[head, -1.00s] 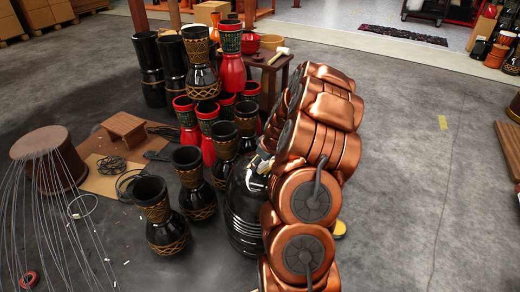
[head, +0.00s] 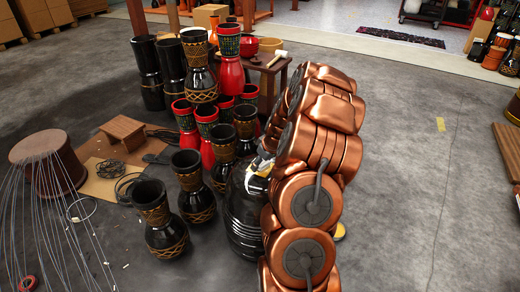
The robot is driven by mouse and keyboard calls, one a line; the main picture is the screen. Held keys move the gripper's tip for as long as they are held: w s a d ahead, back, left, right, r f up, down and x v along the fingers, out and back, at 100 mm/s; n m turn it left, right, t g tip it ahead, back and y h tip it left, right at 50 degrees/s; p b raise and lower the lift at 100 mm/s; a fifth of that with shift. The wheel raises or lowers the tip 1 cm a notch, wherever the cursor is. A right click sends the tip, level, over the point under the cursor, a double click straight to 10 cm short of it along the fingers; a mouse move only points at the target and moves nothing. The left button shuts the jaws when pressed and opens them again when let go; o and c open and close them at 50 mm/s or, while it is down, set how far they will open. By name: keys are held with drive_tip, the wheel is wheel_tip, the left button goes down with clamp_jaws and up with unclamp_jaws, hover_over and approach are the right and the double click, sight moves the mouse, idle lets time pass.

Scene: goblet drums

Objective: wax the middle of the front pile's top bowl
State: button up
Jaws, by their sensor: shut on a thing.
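A pile of glossy black bowls (head: 240,215), with ridged edges showing, stands at front centre, left of my copper arm. Its right side is hidden behind the arm. My gripper (head: 262,164) is at the pile's upper right, mostly covered by my arm. It is shut on a small pale thing, of which only white and yellowish bits show. I cannot tell whether that thing touches the top bowl, or where on the bowl it is.
Black goblet drums (head: 160,220) with gold bands stand close left of the pile. Red drums (head: 207,140) stand behind them. A brown table (head: 272,75) holds a mallet and bowls. A corded drum (head: 48,160) is at left.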

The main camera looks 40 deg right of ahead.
drive_tip(key=shift+w+a+r, duration=0.1)
drive_tip(key=shift+a+r, duration=0.1)
drive_tip(key=shift+r, duration=0.2)
drive_tip(key=shift+w+a+r, duration=0.1)
drive_tip(key=shift+a+r, duration=0.05)
drive_tip(key=shift+r, duration=0.25)
drive_tip(key=shift+r+p, duration=0.65)
drive_tip(key=shift+r, duration=1.4)
